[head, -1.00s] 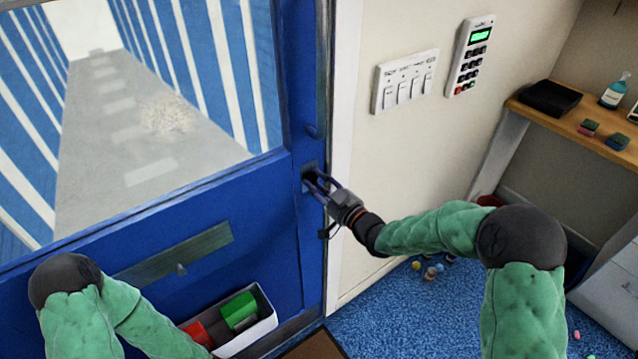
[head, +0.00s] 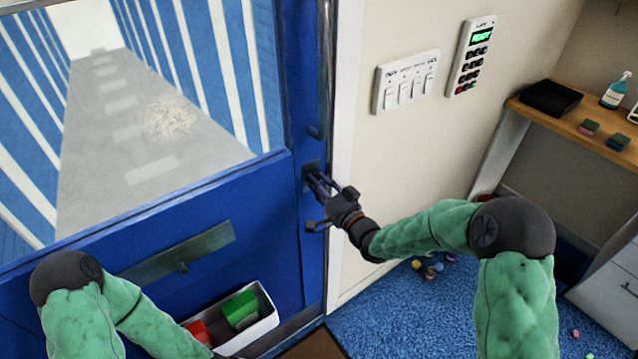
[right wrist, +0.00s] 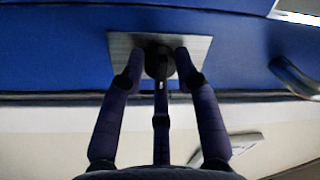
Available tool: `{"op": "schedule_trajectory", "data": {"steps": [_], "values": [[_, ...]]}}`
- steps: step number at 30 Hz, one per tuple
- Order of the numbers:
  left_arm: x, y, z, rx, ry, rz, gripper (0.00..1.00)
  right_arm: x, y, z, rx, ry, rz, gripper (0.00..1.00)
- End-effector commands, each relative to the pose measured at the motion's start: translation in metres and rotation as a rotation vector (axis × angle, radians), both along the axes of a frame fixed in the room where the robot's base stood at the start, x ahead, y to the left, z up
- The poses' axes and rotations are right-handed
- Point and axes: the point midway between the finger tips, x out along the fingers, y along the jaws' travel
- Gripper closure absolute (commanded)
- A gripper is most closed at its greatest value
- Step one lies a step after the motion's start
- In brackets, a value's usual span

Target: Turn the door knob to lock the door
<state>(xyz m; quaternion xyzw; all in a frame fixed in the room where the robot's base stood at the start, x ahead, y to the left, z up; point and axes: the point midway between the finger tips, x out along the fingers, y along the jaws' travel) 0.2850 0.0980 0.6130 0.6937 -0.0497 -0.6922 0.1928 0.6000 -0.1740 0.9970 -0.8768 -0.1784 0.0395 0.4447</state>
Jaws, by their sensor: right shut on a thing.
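The blue door (head: 220,190) stands in front of me, with a window in its upper part. Its dark knob (right wrist: 158,62) sits on a square metal plate (right wrist: 195,48) near the door's right edge. In the head view my right gripper (head: 318,183) reaches the plate and mostly hides the knob. In the right wrist view its fingers are shut around the knob, one on each side and a third finger between. My left arm shows at the lower left, but its gripper is out of the picture.
A white bin (head: 262,325) with red and green things hangs low on the door. White switches (head: 405,82) and a keypad (head: 471,55) are on the wall. A wooden shelf (head: 565,126) stands at right.

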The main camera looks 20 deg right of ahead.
Motion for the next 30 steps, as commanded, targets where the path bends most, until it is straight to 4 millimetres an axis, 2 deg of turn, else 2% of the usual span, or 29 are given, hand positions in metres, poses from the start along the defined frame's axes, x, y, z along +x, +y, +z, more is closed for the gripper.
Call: {"op": "schedule_trajectory", "data": {"steps": [1,21,22,24,30], "values": [[-0.0001,0.0,0.001,0.0,0.0,0.0,0.6,0.0031,-0.0035,0.0112,0.017,-0.018,-0.007,1.0],[-0.0001,0.0,0.0015,0.0,0.0,0.0,0.6,0.0035,-0.0049,0.0115,0.075,0.0,-0.009,1.0],[-0.0001,0.0,0.0015,0.0,0.0,0.0,0.6,0.0035,-0.0048,0.0114,0.075,0.0,-0.009,0.62],[-0.0001,0.0,0.0015,0.0,0.0,0.0,0.6,0.0034,-0.0047,0.011,0.074,0.002,-0.009,0.44],[0.0001,0.0,0.0014,0.0,0.0,0.0,0.6,0.0021,-0.0032,0.0068,0.074,0.01,-0.006,0.44]]}}
